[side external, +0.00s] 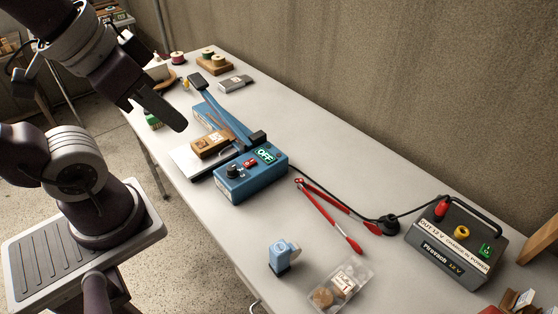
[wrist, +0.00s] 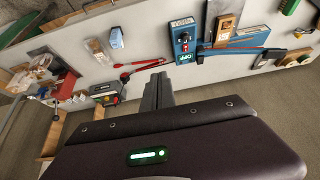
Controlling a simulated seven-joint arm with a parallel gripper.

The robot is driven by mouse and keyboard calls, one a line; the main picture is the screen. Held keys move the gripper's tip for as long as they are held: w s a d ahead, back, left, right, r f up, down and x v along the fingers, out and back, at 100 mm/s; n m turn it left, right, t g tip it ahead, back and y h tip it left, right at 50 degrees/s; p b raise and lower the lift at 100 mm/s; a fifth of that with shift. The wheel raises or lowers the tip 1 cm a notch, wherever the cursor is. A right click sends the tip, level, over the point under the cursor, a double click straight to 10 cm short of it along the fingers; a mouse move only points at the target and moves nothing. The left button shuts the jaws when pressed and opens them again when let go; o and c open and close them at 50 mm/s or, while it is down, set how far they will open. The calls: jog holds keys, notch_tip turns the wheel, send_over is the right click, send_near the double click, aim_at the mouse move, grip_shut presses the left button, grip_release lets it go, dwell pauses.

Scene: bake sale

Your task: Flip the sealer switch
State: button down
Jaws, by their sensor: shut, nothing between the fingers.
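The sealer (side external: 249,186) is a blue box with a long blue arm on the pale table. Its top face carries a red switch (side external: 250,163), a black knob (side external: 233,171) and a green label reading OFF (side external: 265,155). In the wrist view the sealer (wrist: 187,68) is at the upper middle, with the switch (wrist: 184,47) small on its face. My gripper (side external: 180,126) is shut and empty, raised above the table's near edge, left of the switch and apart from it. In the wrist view the closed fingers (wrist: 158,85) point toward the table, below and left of the sealer.
A brown packet (side external: 209,146) lies by the sealer's arm. A black cable runs to a grey power unit (side external: 455,250) at right. A wall bounds the far side.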

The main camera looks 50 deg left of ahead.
jog(key=g, duration=0.6)
send_over(257, 161)
notch_tip(257, 161, down, 12)
jog(key=shift+r, duration=0.2)
notch_tip(257, 161, down, 14)
